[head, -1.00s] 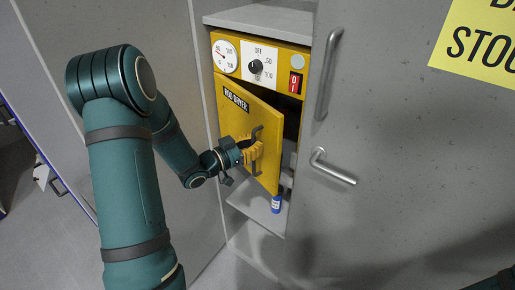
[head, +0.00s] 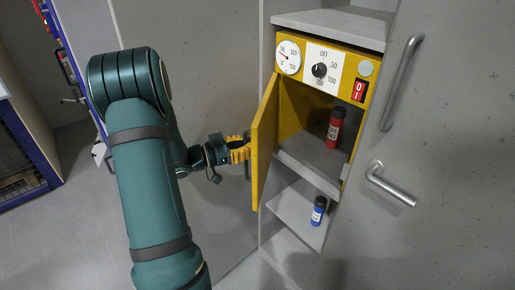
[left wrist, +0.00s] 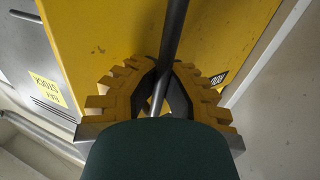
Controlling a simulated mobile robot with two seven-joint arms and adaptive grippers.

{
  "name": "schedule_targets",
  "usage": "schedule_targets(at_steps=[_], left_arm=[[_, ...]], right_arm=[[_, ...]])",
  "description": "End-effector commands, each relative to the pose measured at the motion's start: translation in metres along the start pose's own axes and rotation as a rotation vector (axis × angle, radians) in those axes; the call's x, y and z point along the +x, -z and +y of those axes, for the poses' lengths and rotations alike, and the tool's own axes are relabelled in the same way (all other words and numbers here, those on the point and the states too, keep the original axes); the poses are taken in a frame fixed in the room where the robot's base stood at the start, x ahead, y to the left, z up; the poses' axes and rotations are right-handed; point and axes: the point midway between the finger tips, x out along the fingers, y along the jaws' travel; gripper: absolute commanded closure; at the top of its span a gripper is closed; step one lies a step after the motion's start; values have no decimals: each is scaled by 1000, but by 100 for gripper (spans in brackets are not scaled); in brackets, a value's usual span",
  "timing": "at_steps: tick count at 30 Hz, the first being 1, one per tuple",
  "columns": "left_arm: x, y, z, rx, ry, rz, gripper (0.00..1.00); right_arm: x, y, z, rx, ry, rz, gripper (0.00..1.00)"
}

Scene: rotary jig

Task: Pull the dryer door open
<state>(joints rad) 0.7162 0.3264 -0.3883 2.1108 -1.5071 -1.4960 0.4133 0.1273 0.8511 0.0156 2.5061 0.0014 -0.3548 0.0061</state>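The yellow dryer door (head: 264,142) stands wide open in the head view, swung out to the left and seen nearly edge-on. It also fills the top of the left wrist view (left wrist: 105,30). My left gripper (head: 243,150) is at the door's outer face. In the left wrist view its yellow fingers (left wrist: 163,85) close around the dark bar handle (left wrist: 176,25). The handle is mostly hidden in the head view. The dryer's control panel (head: 322,67) has a dial, a knob and a red switch. My right gripper is not in view.
A red bottle (head: 335,130) stands inside the open dryer. A blue bottle (head: 318,211) stands on the shelf (head: 290,212) below. A grey cabinet door with a lever handle (head: 390,184) is on the right. Floor shows free at the left.

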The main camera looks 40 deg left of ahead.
Motion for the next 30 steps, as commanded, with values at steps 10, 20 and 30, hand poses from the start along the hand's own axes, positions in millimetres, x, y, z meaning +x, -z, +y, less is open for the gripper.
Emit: schedule_targets(at_steps=[10,20,30], left_arm=[[-6,-4,-2,-8,0,-8,100],[-6,-3,-2,-5,1,-7,59],[-10,-2,-4,-2,3,-4,59]], right_arm=[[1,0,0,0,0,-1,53],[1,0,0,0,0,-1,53],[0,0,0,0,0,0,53]])
